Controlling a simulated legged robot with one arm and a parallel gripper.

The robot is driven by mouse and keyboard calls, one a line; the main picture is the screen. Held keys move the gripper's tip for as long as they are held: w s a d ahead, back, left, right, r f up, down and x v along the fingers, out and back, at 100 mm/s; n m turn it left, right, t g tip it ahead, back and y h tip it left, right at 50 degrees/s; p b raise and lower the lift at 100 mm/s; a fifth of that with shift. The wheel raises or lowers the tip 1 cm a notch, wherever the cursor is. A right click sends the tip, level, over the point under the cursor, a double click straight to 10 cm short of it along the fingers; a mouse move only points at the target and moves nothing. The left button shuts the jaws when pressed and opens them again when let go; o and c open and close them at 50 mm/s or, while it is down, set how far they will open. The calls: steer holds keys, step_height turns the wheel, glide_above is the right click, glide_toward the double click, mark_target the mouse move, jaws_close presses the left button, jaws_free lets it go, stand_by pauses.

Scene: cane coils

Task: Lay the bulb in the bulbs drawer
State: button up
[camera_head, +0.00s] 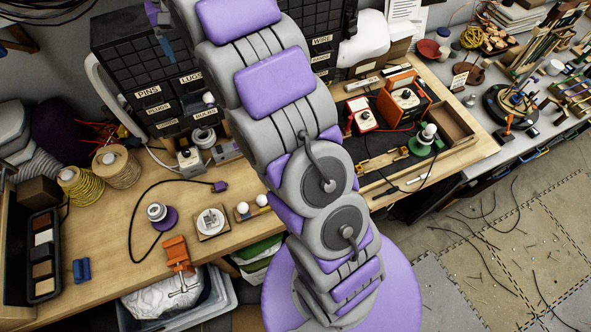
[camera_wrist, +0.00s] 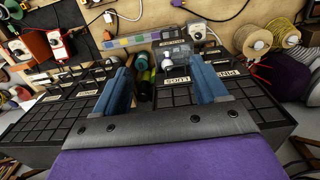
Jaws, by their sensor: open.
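My gripper (camera_wrist: 160,75) is open, its two blue fingers spread over the dark drawer cabinet with nothing seen between their tips in grip. In the head view my gripper (camera_head: 160,30) is small, above the cabinet's top left. The cabinet (camera_head: 125,65) carries labels such as PINS, LUGS and BULBS. The bulbs drawer label (camera_head: 205,112) is low on the cabinet, next to my arm. A small white bulb (camera_head: 208,98) shows just above that label. A white bulb-like thing (camera_wrist: 167,69) also shows beyond the fingers in the wrist view. How deep it sits in a drawer is unclear.
A lamp base (camera_head: 157,212), a socket board (camera_head: 211,222) and an orange clamp (camera_head: 177,252) stand nearby. Cord spools (camera_head: 117,167) are at left. My arm hides the middle of the bench.

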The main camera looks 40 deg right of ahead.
steer(key=s+f, duration=0.2)
steer(key=s, duration=1.2)
steer(key=s+f+n+g, duration=0.1)
steer(key=s+f, duration=0.2)
steer(key=s, duration=1.1)
steer(key=s+f+n, duration=0.1)
steer(key=s+f, duration=0.1)
steer(key=s, duration=1.2)
steer(key=shift+s+f, duration=0.2)
steer(key=shift+f, duration=0.05)
steer(key=shift+f, duration=0.1)
step_height(320, 180, down, 26)
steer(key=b, duration=2.6)
steer(key=shift+f+b, duration=0.25)
steer(key=shift+b, duration=0.1)
